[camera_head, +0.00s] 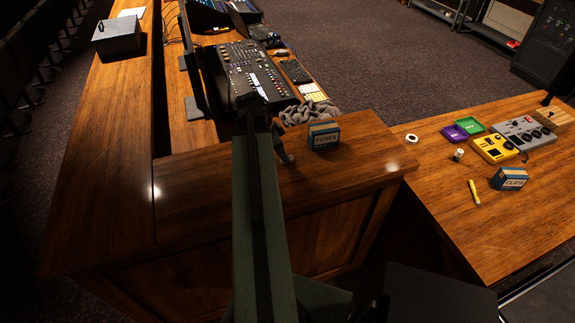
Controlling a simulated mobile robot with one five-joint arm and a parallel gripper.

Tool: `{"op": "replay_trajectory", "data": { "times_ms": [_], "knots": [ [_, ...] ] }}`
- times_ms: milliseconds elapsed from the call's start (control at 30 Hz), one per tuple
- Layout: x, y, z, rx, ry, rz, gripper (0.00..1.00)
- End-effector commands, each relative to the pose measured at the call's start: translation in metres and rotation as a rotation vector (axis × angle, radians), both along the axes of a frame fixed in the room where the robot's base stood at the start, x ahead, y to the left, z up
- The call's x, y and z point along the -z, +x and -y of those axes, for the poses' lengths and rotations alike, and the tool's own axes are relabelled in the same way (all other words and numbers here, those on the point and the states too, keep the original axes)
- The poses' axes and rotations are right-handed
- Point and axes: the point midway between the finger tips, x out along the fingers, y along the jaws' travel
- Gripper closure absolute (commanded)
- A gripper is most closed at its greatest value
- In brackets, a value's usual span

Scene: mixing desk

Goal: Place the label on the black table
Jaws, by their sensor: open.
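I cannot pick out the label for certain. A blank white sheet (131,12) lies at the far end of the left wooden counter, and a small white ring-shaped roll (411,138) lies on the right wooden desk. A dark surface with a metal edge (545,300) shows at the bottom right corner; I cannot tell whether it is the black table. My gripper (287,158) is low over the middle wooden counter, just left of a blue and white box marked FUSES (324,135). It is open, holds nothing visible, and is partly hidden by my arm.
The right desk holds a CLIPS box (510,179), a yellow marker (474,192), a yellow device (494,149), a grey device (524,132), and purple (454,133) and green trays. A mixing console (255,75) and grey cloth (309,111) stand behind my gripper. The counter's front is clear.

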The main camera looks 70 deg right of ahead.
Motion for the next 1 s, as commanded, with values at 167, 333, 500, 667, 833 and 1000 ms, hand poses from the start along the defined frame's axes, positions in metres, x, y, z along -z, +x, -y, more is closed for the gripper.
{"op": "replay_trajectory", "data": {
  "times_ms": [167, 333, 500, 667, 833, 1000],
  "knots": [
    [0.023, -0.007, 0.005, 0.002, 0.000, 0.000, 0.55],
    [0.020, -0.007, 0.005, 0.002, 0.000, 0.000, 0.55],
    [0.020, -0.007, 0.006, 0.002, 0.000, 0.000, 1.00],
    [0.020, -0.008, 0.006, 0.002, 0.000, 0.000, 1.00],
    [0.018, -0.008, 0.006, 0.003, 0.000, 0.000, 1.00],
    [0.000, -0.008, 0.006, 0.003, 0.000, 0.000, 1.00]
  ]
}}
